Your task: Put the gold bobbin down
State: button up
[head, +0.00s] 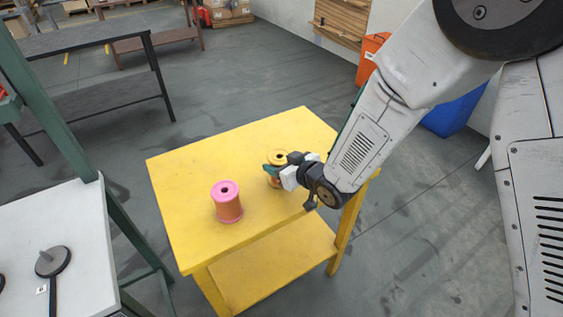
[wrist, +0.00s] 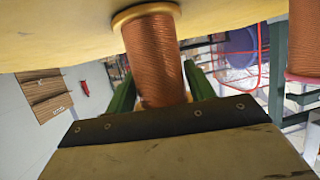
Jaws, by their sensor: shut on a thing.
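The gold bobbin (head: 278,156) has gold flanges and a copper-wound body. It is upright at the right part of the yellow table (head: 185,170). My gripper (head: 274,171) reaches in from the right and is shut on it. In the wrist view, which looks upside down, the copper winding (wrist: 155,55) shows between my green fingers (wrist: 160,92). One gold flange (wrist: 133,14) is against or very close to the yellow tabletop (wrist: 60,35); I cannot tell whether it touches.
A pink-flanged copper bobbin (head: 227,203) stands on the table to the left; it also shows at the right of the wrist view (wrist: 303,45). The tabletop's back left is clear. A green-framed machine with a pale top (head: 60,225) stands at left. Orange and blue bins (head: 455,115) are behind my arm.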

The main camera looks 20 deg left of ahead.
jog(key=o, duration=1.3)
jog(key=shift+f, duration=0.15)
jog(key=shift+o, duration=0.2)
jog(key=shift+d, duration=0.1)
jog(key=shift+r, duration=0.2)
jog(key=v, duration=1.2)
jog(key=shift+f, duration=0.1)
